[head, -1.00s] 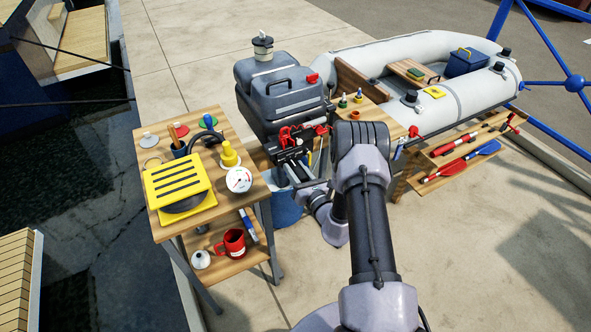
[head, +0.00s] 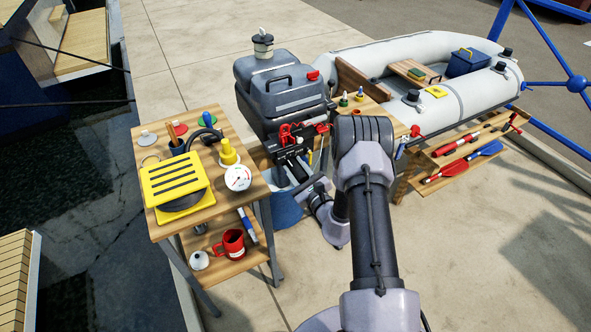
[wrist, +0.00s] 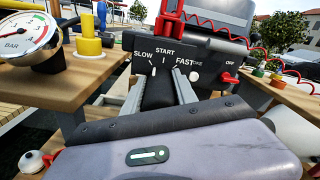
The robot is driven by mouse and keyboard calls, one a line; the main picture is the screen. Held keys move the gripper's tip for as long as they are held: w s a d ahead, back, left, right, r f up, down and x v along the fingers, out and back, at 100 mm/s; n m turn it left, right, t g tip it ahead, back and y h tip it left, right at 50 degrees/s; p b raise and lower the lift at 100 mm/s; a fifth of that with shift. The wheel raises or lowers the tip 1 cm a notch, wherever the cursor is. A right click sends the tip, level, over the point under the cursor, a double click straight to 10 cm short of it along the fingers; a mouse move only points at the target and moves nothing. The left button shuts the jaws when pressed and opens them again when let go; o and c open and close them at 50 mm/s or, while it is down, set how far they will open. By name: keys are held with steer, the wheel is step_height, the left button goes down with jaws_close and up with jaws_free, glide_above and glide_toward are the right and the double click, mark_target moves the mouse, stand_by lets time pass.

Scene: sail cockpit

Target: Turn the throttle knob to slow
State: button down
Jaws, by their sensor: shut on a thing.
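The throttle knob (wrist: 158,92) is a dark block on the black front panel of the outboard motor (head: 284,95). In the wrist view the panel (wrist: 215,68) carries the words SLOW at left, START at top and FAST at right. My gripper (wrist: 160,96) is shut on the knob, one grey finger on each side. The knob's exact setting is hard to tell from this view. In the head view my gripper (head: 297,170) is at the panel, and the knob is hidden.
A red switch marked OFF (wrist: 229,78) and a pale choke knob (wrist: 194,76) sit right of the throttle. A side table at left holds a gauge (head: 238,177), a yellow fitting (head: 228,153) and a yellow slotted box (head: 175,182). An inflatable boat (head: 345,62) lies behind.

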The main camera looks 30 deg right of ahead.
steer(key=shift+n, duration=0.5)
steer(key=c, duration=1)
jaws_free()
steer(key=shift+o, duration=0.2)
steer(key=s+p, duration=0.3)
steer(key=s, duration=1.4)
steer(key=shift+s+d, duration=0.25)
